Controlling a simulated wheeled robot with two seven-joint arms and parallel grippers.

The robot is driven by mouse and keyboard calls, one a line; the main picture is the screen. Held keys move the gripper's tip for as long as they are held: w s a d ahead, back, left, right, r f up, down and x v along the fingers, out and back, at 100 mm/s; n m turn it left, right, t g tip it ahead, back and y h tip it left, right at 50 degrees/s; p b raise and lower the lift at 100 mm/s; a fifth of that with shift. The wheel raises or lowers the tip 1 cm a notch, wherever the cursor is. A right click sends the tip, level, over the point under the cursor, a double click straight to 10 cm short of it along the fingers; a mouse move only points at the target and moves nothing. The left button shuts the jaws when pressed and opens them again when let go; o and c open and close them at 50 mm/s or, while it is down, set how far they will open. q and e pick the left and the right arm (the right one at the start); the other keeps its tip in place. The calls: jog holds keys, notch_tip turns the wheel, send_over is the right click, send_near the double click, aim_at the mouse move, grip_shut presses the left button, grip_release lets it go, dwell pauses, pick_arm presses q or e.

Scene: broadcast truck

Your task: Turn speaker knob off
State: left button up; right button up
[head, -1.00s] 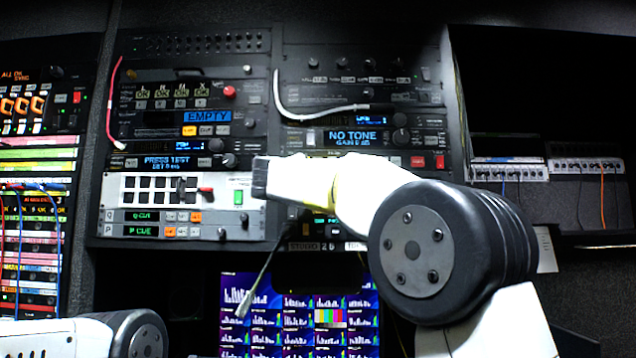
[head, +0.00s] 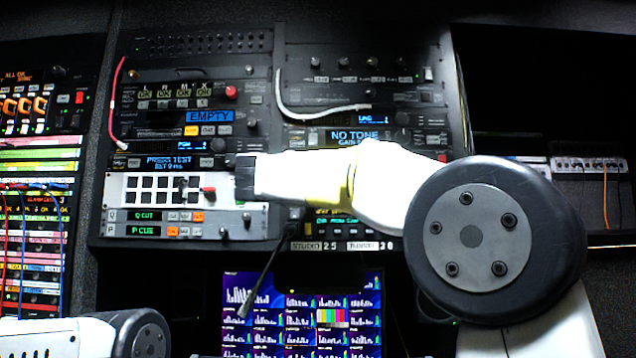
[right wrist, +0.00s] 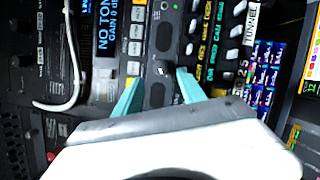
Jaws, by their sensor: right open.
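My right gripper (right wrist: 160,92) is open in the right wrist view, its two teal fingers pointing at a dark narrow rack panel. Between and just beyond the fingertips is a small dark knob-like part (right wrist: 161,71) with a light mark, lying between two dark oval patches. I cannot read a speaker label there, and I cannot tell whether the fingers touch the panel. The gripper is empty. In the head view my right arm crosses in front of the rack and hides the fingers and this panel. My left gripper is out of view.
The NO TONE unit (head: 352,138) sits above my right forearm, with a white cable (head: 325,112) looping over it. A white button panel (head: 150,188) is at the left. A monitor (head: 300,315) is below. Black cable hangs beside the arm (head: 262,280).

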jog(key=shift+v, duration=1.1)
jog(key=w+d+m+y, duration=0.1)
jog(key=w+m+y, duration=0.2)
jog(key=m, duration=0.6)
jog(key=w+d+r+m+y, duration=0.1)
jog(key=w+d+m+y, duration=0.1)
jog(key=m, duration=0.6)
jog(key=shift+w+d+r+m+g+y, duration=0.15)
jog(key=shift+w+m+g+y, duration=0.2)
jog(key=shift+w+y, duration=0.65)
jog(key=shift+w+h, duration=0.25)
jog(key=shift+h, duration=0.05)
